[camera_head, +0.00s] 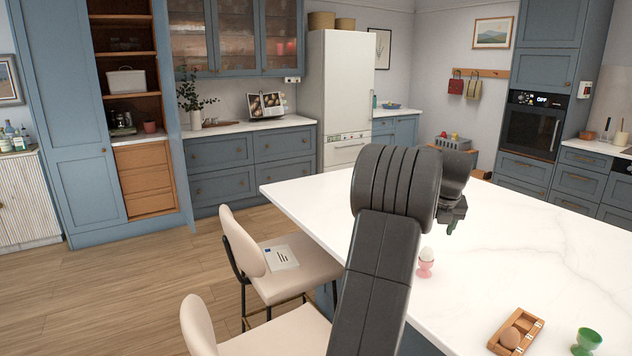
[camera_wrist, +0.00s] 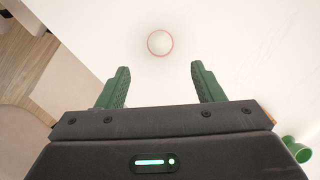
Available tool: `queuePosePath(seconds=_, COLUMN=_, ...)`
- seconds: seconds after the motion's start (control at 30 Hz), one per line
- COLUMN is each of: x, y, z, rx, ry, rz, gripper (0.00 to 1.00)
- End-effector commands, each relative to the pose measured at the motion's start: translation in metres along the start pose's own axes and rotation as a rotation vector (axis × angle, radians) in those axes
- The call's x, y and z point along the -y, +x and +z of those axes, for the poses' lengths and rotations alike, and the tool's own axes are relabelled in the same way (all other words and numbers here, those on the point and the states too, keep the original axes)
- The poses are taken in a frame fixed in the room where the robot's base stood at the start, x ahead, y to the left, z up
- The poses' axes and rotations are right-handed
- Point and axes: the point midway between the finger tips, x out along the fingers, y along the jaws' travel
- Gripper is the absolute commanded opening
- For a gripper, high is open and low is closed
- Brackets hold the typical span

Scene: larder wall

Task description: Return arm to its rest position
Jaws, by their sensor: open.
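My gripper (camera_wrist: 158,86) is open, with two green fingers spread apart and nothing between them in the wrist view. In the head view my dark arm reaches over the white island, and the gripper (camera_head: 450,226) is mostly hidden behind it. A pink egg cup (camera_head: 425,269) with a white egg (camera_head: 427,254) in it stands upright on the island below the gripper. In the wrist view the egg (camera_wrist: 160,42) shows from above, ringed by the pink rim, ahead of the fingertips and apart from them.
The white island top (camera_head: 540,230) is wide and mostly clear. A wooden tray (camera_head: 534,328) with a brown egg (camera_head: 510,338) and a green egg cup (camera_head: 587,341) stand near its front right. Cream chairs (camera_head: 305,263) line the island's left side. A paper (camera_head: 281,257) lies on one seat.

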Motion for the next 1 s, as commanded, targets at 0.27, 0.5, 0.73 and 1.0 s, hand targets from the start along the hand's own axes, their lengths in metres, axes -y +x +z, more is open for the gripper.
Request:
queuePosePath(seconds=0.27, x=-0.001, y=0.057, z=0.000, rx=-0.002, ry=-0.001, rz=0.001, gripper=0.61)
queuePosePath(seconds=0.5, x=-0.001, y=0.096, z=0.001, rx=0.000, ry=-0.001, rz=0.000, gripper=0.61)
queuePosePath(seconds=0.73, x=0.000, y=0.104, z=0.001, rx=0.003, ry=-0.001, rz=-0.001, gripper=0.61)
queuePosePath(seconds=1.0, x=0.000, y=0.103, z=0.001, rx=0.003, ry=-0.001, rz=-0.001, gripper=0.61)
